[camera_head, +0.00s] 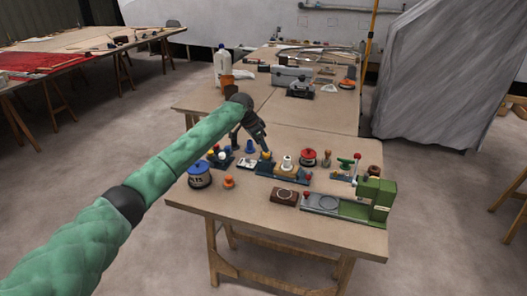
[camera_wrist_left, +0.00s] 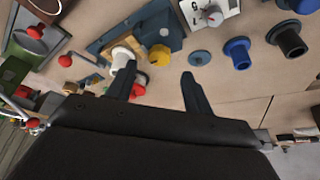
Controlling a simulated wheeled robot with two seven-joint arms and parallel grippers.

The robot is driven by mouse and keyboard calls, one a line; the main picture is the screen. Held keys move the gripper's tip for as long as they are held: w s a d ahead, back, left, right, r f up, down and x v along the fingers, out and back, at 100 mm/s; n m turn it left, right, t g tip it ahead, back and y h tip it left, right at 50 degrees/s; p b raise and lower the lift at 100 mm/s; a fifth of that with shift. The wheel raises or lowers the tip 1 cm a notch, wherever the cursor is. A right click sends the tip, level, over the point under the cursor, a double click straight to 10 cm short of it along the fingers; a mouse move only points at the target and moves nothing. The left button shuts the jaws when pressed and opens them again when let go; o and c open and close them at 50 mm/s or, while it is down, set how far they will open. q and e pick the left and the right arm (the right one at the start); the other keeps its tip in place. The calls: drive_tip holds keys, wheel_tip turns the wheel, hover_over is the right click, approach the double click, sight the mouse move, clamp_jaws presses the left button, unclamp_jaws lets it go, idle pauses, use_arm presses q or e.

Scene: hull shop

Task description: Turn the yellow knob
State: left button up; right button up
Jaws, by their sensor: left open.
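The yellow knob (camera_wrist_left: 160,55) is on a blue base plate (camera_wrist_left: 137,33) in the left wrist view, seen just beyond and between my fingertips. A small yellow spot in the head view, by the fingertip, looks like the same knob (camera_head: 265,156). My left gripper (camera_head: 250,147) points down over the workbench, its fingers apart; in the left wrist view the open gripper (camera_wrist_left: 158,72) holds nothing. I cannot tell whether a finger touches the knob. A white knob (camera_wrist_left: 122,55) stands beside the yellow one. My right gripper is not in view.
The bench (camera_head: 260,212) also carries a blue-topped tin (camera_head: 199,175), an orange knob (camera_head: 229,182), a red-topped tin (camera_head: 308,158) and a green machine (camera_head: 375,198). A white dial box (camera_wrist_left: 210,14) and blue knobs (camera_wrist_left: 237,52) are near the gripper.

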use_arm(q)
drive_tip(key=shift+v, duration=1.55)
